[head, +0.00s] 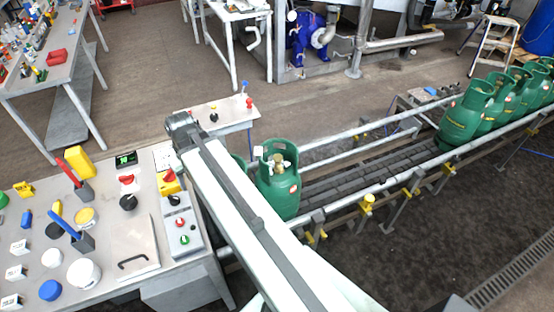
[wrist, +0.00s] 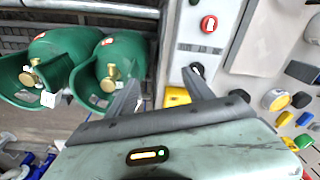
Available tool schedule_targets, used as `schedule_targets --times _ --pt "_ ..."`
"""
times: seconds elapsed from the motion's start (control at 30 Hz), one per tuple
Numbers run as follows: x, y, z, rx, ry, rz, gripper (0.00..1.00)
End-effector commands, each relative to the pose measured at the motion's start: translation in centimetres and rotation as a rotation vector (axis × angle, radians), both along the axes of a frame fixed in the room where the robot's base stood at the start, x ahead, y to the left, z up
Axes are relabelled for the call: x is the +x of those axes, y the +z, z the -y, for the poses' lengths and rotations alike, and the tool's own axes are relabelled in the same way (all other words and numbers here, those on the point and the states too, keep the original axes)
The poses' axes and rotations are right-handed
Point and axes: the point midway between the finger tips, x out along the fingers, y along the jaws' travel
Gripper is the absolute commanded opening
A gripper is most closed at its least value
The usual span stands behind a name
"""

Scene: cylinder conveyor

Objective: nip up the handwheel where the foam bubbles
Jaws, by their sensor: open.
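Two green gas cylinders lie to the left in the wrist view: a nearer one (wrist: 128,52) and a farther-left one (wrist: 70,46). Each has a brass valve inside its collar, the nearer valve (wrist: 109,79) and the left valve (wrist: 29,77), with a white tag close by. I cannot make out foam on either valve. In the head view one cylinder (head: 280,196) stands upright beside my arm, its brass valve (head: 283,166) showing; another is mostly hidden behind the arm. My gripper (wrist: 161,76) is open and empty, to the right of the cylinders, over the bench edge.
The conveyor (head: 345,178) runs to the upper right, with several more green cylinders (head: 463,116) at its far end. A cluttered bench (head: 118,240) with a control box (head: 180,225), knobs and bottles lies left of my arm.

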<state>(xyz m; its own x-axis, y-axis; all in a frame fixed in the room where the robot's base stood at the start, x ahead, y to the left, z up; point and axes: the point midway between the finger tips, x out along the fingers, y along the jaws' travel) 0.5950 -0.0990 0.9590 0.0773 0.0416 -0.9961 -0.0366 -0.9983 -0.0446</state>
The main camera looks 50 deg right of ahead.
Motion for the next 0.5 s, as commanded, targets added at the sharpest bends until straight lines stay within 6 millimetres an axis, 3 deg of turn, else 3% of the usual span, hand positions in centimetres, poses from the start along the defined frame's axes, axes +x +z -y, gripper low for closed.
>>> schedule_targets --times 0.03,0.1,0.2,0.3,0.4,0.5 --pt "0.5 -2.4 5.1 0.009 -0.035 0.035 0.6" --pt "0.4 -3.9 11.7 0.015 -0.061 0.094 0.6" --pt "-1.1 -5.6 20.8 0.001 -0.097 0.175 0.6" --pt "-3.6 -6.7 28.3 -0.027 -0.128 0.241 0.6" --pt "-5.9 -7.2 33.4 -0.056 -0.149 0.284 0.6" --pt "-7.3 -7.3 36.0 -0.076 -0.157 0.306 0.6"
